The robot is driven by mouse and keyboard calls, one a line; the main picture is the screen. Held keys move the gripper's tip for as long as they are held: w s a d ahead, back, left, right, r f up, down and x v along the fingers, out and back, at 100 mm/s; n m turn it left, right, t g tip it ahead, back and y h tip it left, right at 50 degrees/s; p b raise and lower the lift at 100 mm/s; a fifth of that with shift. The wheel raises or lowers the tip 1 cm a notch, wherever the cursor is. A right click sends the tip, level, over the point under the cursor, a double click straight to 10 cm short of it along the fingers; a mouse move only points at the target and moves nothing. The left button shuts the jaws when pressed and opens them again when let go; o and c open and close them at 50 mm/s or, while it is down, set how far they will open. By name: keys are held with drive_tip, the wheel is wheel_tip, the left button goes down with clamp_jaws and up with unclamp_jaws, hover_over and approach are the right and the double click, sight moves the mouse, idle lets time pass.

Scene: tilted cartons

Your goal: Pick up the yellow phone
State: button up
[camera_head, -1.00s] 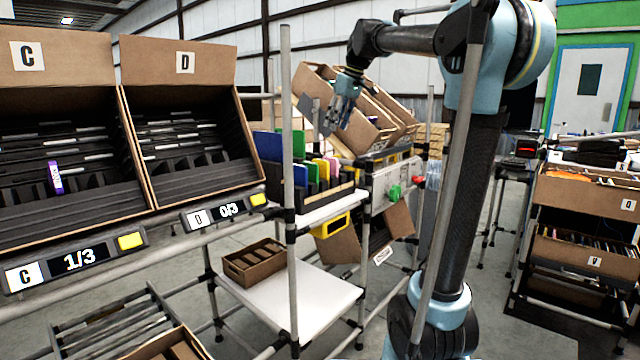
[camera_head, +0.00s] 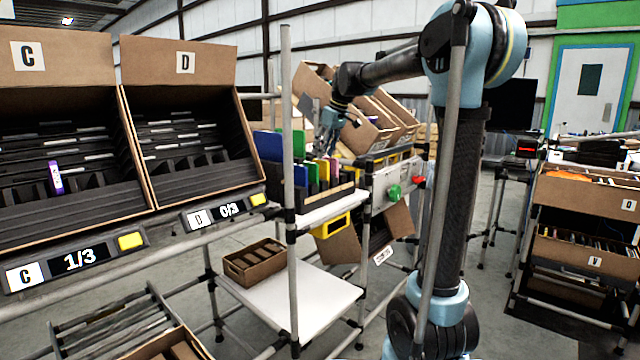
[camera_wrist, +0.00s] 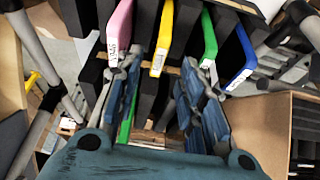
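The yellow phone (camera_wrist: 162,40) stands in a dark slotted rack, between a pink phone (camera_wrist: 119,30) and a green phone (camera_wrist: 208,40). A white label shows on its end. It also shows in the head view (camera_head: 323,170), partly crowded by its neighbours. My gripper (camera_wrist: 162,62) is open and empty, its two fingers to either side of the yellow phone's line in the wrist view. Whether the fingertips reach around the phone cannot be told. In the head view my gripper (camera_head: 326,142) is just above the row of phones.
A blue phone (camera_wrist: 241,60) stands right of the green one. Tilted cartons (camera_head: 375,125) lie behind my gripper. A grey upright pole (camera_head: 289,200) stands left of the rack. A white lower shelf (camera_head: 310,305) holds a small slotted box (camera_head: 255,262).

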sight(321, 161)
drive_tip(key=shift+x, duration=2.65)
drive_tip(key=shift+w+d, duration=0.1)
drive_tip(key=shift+d, duration=0.05)
clamp_jaws()
